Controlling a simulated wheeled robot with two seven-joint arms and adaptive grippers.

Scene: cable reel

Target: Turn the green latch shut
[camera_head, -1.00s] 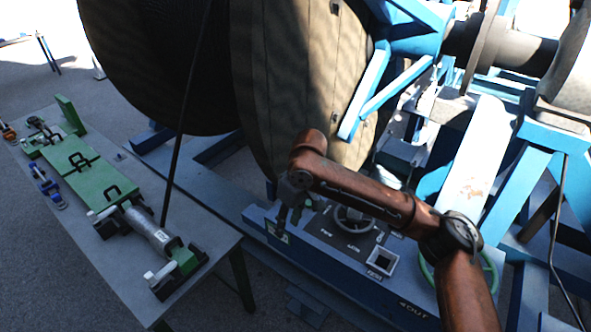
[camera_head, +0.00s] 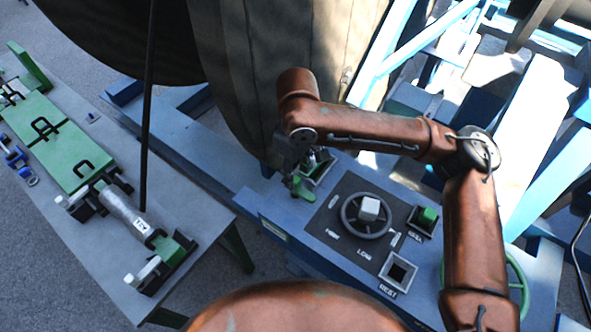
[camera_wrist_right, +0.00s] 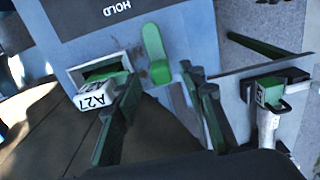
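The green latch (camera_head: 300,188) is a short lever on the front-left part of the control panel. In the right wrist view, the latch (camera_wrist_right: 154,50) stands beside a socket (camera_wrist_right: 72,72) and does not lie across its opening. A white-and-green block marked A27 (camera_wrist_right: 95,95) sits in that socket. My right gripper (camera_head: 298,176) is over the latch, pointing down. Its two dark green fingers (camera_wrist_right: 160,78) are apart, with the latch beyond the gap between their tips; I cannot tell whether they touch it. My left gripper is not in view.
The panel holds a handwheel (camera_head: 350,222) with a white cube, a socket with a green block (camera_head: 428,215), and an empty REST socket (camera_head: 398,275). A large cable reel (camera_head: 270,70) stands behind. A side bench (camera_head: 205,222) with green fixtures is left.

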